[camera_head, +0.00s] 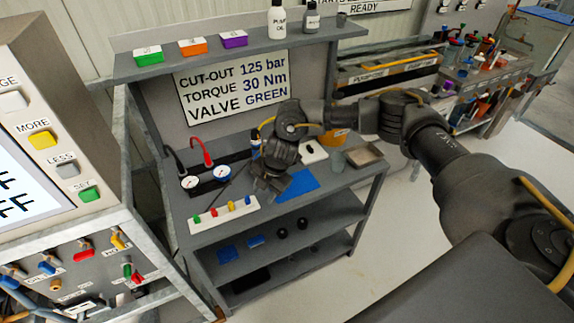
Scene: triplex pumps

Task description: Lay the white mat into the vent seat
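My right arm reaches in from the right over the grey bench (340,187). My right gripper (264,188) points down above the bench top, beside a blue sheet (300,183). Its fingers are small and dark, and I cannot tell whether they are open, shut or holding anything. A small white flat piece (313,152) with a dark spot lies behind the gripper; it may be the white mat, but this is not clear. I cannot make out the vent seat for certain. My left gripper is not in view.
A white strip (225,215) with coloured valves lies at the bench front. Two gauges (222,173) stand left of the gripper. A tray (362,155) and an orange tub (334,137) stand to the right. A control panel (50,130) rises at left.

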